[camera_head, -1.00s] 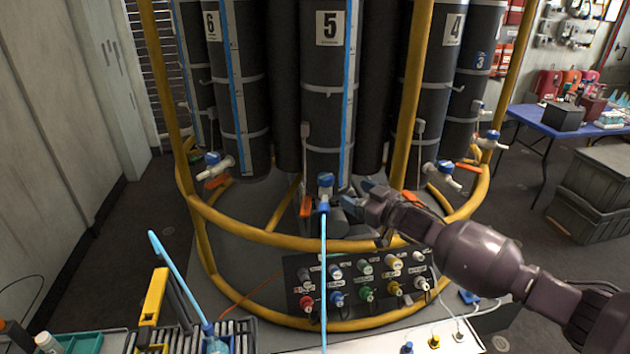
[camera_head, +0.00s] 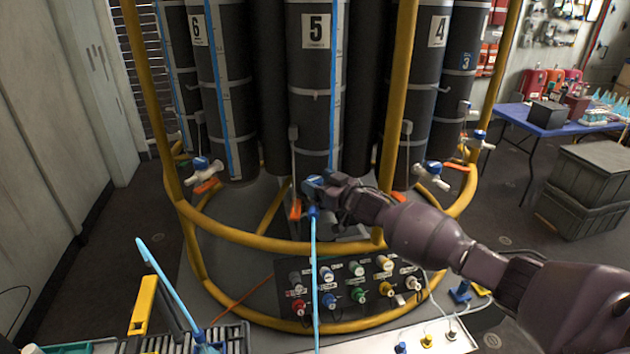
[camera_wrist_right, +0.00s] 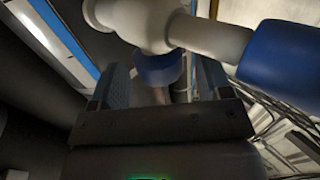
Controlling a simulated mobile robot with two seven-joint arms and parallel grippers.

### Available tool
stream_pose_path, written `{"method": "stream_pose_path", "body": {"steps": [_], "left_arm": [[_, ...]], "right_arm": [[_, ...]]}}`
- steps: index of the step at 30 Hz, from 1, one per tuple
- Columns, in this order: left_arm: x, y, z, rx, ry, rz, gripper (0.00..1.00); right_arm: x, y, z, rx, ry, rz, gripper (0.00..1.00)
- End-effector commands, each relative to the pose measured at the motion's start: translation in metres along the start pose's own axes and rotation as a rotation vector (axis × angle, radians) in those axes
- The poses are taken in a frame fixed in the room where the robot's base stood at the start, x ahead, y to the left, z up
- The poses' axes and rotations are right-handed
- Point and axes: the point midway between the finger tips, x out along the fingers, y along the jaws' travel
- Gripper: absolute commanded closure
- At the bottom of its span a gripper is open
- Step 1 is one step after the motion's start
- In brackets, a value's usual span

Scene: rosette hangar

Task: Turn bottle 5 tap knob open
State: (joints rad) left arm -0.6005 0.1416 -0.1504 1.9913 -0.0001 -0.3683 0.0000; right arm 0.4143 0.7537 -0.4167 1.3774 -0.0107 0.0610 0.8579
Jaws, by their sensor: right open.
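Bottle 5 (camera_head: 315,75) is the black cylinder with a white "5" label in the middle of the head view. Its tap is low on its front, mostly hidden by my right gripper (camera_head: 322,186) in that view. In the right wrist view, the white tap body (camera_wrist_right: 140,22) shows at the top, and its blue knob (camera_wrist_right: 160,68) is between the two fingers of my right gripper (camera_wrist_right: 163,80). The jaws are open; I cannot tell whether either finger touches the knob. A blue fitting (camera_wrist_right: 285,60) sits on the tap's outlet. My left gripper is not in view.
A light-blue tube (camera_head: 314,270) hangs from the tap past a black panel of coloured knobs (camera_head: 370,285). A yellow ring rail (camera_head: 250,236) and upright post (camera_head: 397,110) stand close to my arm. Neighbouring taps (camera_head: 204,170) (camera_head: 432,176) flank bottle 5.

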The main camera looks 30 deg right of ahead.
Motion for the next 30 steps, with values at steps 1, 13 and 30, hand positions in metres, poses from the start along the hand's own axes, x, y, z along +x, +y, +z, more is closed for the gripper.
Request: {"method": "stream_pose_path", "body": {"steps": [1,13,30], "left_arm": [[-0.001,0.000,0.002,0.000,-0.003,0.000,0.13],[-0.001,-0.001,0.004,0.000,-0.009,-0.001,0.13],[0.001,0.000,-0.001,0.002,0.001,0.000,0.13]], "right_arm": [[0.005,0.000,0.000,0.000,0.001,-0.001,0.29],[0.016,-0.001,0.000,-0.001,0.000,-0.001,0.29],[0.017,-0.001,0.000,-0.002,0.000,-0.013,0.78]]}}
